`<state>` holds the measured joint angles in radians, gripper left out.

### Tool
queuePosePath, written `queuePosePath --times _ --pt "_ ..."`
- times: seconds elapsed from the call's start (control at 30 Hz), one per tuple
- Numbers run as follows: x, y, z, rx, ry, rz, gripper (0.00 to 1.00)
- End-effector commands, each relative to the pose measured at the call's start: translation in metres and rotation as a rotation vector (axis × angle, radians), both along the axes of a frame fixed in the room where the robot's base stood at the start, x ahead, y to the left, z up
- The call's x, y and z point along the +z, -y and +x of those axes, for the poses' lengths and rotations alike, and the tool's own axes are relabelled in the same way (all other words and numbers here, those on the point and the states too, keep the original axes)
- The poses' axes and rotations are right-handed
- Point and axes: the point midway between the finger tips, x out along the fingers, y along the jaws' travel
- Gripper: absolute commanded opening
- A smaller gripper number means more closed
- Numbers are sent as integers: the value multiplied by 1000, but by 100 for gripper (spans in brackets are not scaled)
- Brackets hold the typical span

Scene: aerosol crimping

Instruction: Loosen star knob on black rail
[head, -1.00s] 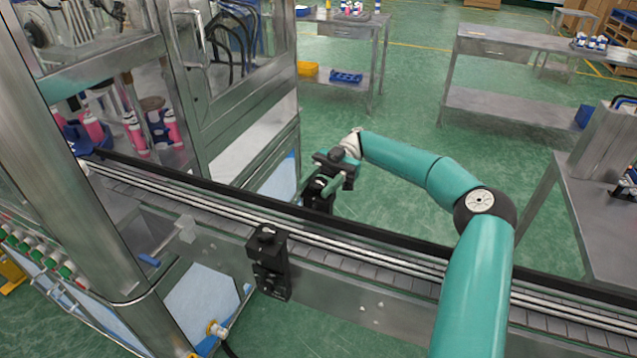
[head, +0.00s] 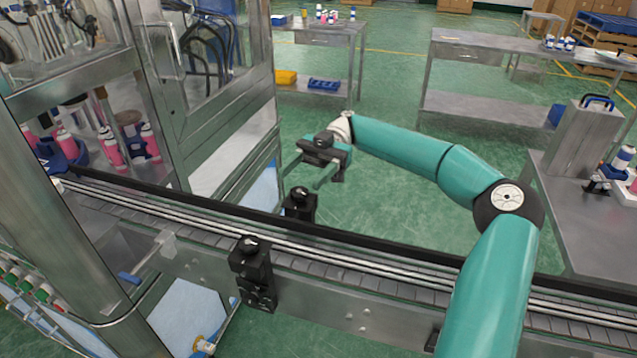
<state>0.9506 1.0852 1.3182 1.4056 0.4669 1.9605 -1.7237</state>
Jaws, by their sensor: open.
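A black rail (head: 380,236) runs along the far side of the conveyor. A black block with a dark round-topped knob (head: 300,193) stands on this rail. A similar black block with a knob (head: 250,243) is mounted on the near side of the conveyor. The knobs are too small to make out a star shape. The exact gap in depth cannot be told.
A steel-framed machine cabinet (head: 222,125) stands at the left, with pink bottles (head: 110,148) inside. Steel tables (head: 500,110) stand behind. A side table (head: 585,215) is at the right. The green floor beyond the rail is clear.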

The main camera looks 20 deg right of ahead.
Motion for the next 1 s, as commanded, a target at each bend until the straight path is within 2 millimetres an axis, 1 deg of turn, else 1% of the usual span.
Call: queuePosePath --times 0.03,0.2,0.4,0.5,0.6,0.9,1.0 --pt "4 2 -11 -1 -1 -4 59" --pt "18 1 -44 -1 0 -3 59" --pt "31 1 -74 -2 -1 -1 59" --pt "35 1 -82 -1 -1 -1 59" --pt "36 1 -86 -1 -1 -1 59" --pt "36 0 -86 -1 -1 -1 59" --pt "34 -3 -86 1 -8 -18 59"
